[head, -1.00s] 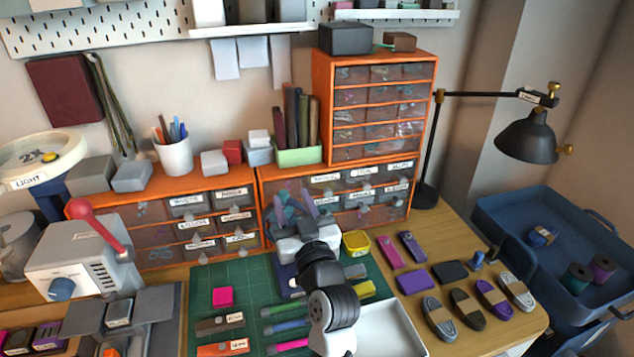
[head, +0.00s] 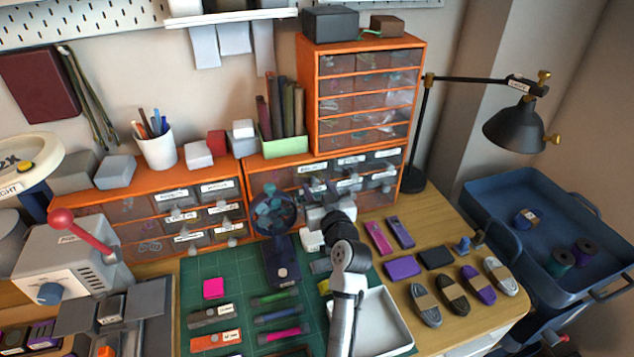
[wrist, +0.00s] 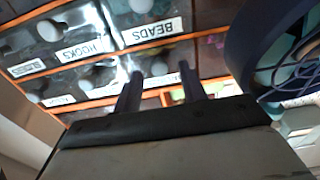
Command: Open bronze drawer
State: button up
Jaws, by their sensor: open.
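The low orange cabinet (head: 250,172) in the middle has grey see-through drawers with white labels and round knobs. My gripper (wrist: 160,76) is open in front of these drawers, and its two dark fingers point at them. In the wrist view a pale round knob (wrist: 159,66) shows between the fingertips; I cannot tell whether they touch it. Nearby labels read BEADS (wrist: 152,31) and HOOKS (wrist: 80,52). I can read no bronze label in either view. In the head view my arm hides part of the lower drawers. All visible drawers look shut.
A dark blue desk fan (head: 272,208) stands close left of my gripper and shows at the wrist view's right (wrist: 270,50). A white tray (head: 405,345) lies below my arm. Pink and purple items (head: 378,238) lie to the right. A taller drawer cabinet (head: 312,110) stands above.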

jog(key=shift+x, duration=0.9)
jog(key=shift+c, duration=0.3)
grip_shut()
